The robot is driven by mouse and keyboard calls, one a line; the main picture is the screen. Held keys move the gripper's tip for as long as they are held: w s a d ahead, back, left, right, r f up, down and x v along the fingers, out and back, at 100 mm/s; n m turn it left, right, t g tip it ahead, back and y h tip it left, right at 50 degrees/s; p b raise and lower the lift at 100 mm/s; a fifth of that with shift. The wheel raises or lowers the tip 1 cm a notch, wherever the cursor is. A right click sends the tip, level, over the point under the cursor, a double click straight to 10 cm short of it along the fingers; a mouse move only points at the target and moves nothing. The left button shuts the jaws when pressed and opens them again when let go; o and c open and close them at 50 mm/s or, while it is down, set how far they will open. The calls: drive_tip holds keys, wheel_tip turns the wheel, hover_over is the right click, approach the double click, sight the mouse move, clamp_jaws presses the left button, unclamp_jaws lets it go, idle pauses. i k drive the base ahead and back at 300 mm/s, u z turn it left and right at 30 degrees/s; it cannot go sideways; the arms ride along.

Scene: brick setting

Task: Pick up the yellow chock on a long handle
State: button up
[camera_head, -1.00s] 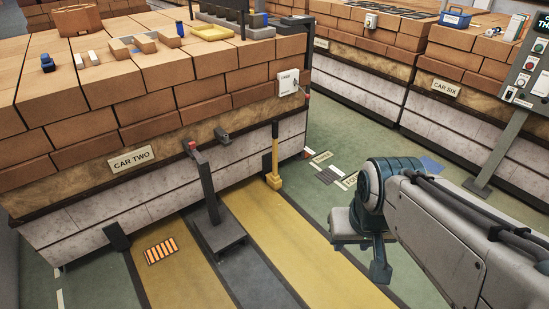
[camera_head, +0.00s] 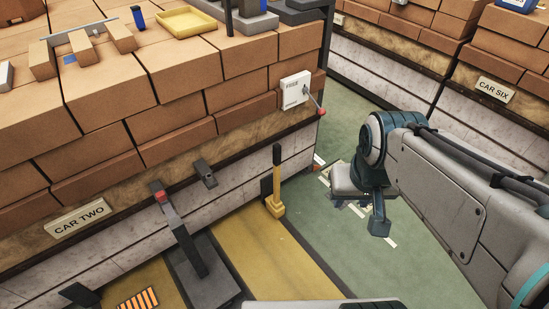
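The yellow chock (camera_head: 275,206) stands on the yellow floor strip against the pale lower side of car two.
A dark post with a red top (camera_head: 178,230) stands on a dark base left of the chock. A white switch box (camera_head: 296,90) with a red-tipped lever juts from the bricks above. An orange-striped plate (camera_head: 138,299) lies at lower left. Green floor (camera_head: 340,255) is open to the right.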

sight(273, 204)
drive_tip(key=i, duration=1.7)
drive_tip(key=u, duration=0.05)
